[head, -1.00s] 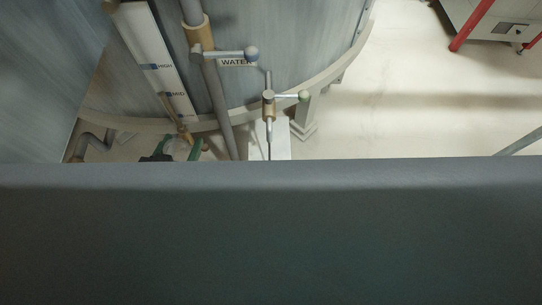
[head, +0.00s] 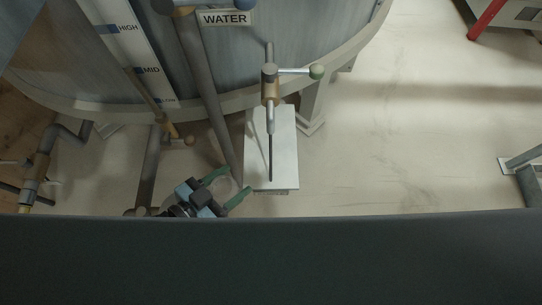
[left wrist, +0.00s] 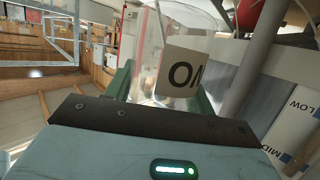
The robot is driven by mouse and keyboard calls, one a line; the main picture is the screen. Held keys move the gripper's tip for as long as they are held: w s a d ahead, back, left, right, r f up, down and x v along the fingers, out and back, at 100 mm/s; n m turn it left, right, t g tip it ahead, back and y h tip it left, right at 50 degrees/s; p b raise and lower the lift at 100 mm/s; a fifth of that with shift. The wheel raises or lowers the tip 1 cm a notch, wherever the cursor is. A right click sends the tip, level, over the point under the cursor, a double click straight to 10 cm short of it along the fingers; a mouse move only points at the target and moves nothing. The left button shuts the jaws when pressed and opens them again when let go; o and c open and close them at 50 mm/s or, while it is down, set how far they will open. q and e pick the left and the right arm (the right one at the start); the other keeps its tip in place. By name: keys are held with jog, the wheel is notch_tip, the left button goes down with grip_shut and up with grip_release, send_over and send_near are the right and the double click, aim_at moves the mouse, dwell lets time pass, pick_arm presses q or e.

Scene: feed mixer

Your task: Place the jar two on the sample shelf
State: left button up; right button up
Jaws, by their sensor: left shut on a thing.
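My left gripper (head: 228,186) has green fingers and shows low in the head view, left of a white shelf plate (head: 285,150) under a tap. In the left wrist view my left gripper (left wrist: 162,97) is shut on a clear jar (left wrist: 146,62). In the head view I cannot make out the jar between the fingers. The plate's visible top carries no jar. My right gripper is not in view.
A tap (head: 270,95) with a thin spout hangs over the plate. A grey pipe (head: 205,95) slants down beside the gripper. The large tank (head: 300,45) with a WATER label stands behind. Floor to the right is open. A dark grey band covers the bottom of the head view.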

pick_arm(q)
jog(key=x, duration=0.5)
jog(key=b+x, duration=0.1)
jog(key=x, duration=0.5)
jog(key=w+a+b+x, duration=0.1)
jog(key=x, duration=0.4)
jog(key=shift+w+d+r, duration=0.2)
jog(key=shift+r, duration=0.1)
jog(key=shift+f, duration=0.55)
jog(key=shift+f, duration=0.2)
jog(key=o, duration=1)
